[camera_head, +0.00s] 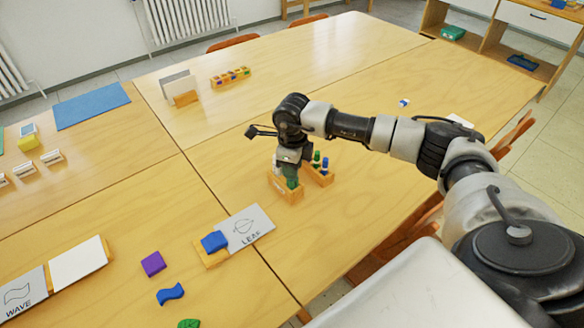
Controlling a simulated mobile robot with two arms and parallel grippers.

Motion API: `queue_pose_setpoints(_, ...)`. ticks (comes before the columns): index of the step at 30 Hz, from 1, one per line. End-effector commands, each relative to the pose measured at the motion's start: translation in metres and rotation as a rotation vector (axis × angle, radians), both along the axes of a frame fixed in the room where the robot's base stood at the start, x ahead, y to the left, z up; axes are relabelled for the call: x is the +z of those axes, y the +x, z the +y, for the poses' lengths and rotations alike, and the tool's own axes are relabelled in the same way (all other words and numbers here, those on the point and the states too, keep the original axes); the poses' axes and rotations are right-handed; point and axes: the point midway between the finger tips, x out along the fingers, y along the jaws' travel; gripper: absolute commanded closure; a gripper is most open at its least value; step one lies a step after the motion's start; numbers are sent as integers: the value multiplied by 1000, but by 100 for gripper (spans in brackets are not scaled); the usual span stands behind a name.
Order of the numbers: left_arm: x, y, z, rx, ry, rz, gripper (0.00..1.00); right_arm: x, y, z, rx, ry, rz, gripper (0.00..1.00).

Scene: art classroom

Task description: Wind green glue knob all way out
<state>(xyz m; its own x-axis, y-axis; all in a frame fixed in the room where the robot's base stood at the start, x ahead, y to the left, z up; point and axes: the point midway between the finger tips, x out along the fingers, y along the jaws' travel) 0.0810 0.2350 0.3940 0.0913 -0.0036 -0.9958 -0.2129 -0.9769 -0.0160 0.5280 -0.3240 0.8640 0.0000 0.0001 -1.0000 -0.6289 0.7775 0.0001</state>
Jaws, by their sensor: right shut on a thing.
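A small wooden holder (287,190) stands on the table with a green glue stick (292,181) and a white one in it. My right gripper (290,170) points down over this holder and is shut on the green glue stick. The gripper and wrist hide most of the stick, and the knob cannot be made out. My left gripper is not in view.
A second wooden holder (319,175) with green and blue sticks stands close behind on the right. A LEAF card (246,228) with a blue stamp (214,241) lies in front. The table between them is clear.

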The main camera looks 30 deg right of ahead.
Motion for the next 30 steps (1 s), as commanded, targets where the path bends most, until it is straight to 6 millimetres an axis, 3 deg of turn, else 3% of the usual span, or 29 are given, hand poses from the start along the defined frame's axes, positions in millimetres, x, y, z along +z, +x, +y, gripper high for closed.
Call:
queue_pose_setpoints(11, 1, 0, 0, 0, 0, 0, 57, 0, 0, 0, -9, 0, 0, 82)
queue_pose_setpoints(19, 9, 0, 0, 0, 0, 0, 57, 1, -1, 0, -263, 1, 2, 82)
queue_pose_setpoints(21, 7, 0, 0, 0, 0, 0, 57, 0, 0, 0, -275, 0, 1, 65)
queue_pose_setpoints(30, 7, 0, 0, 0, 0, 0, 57, 0, 0, 0, -272, 0, 0, 19)
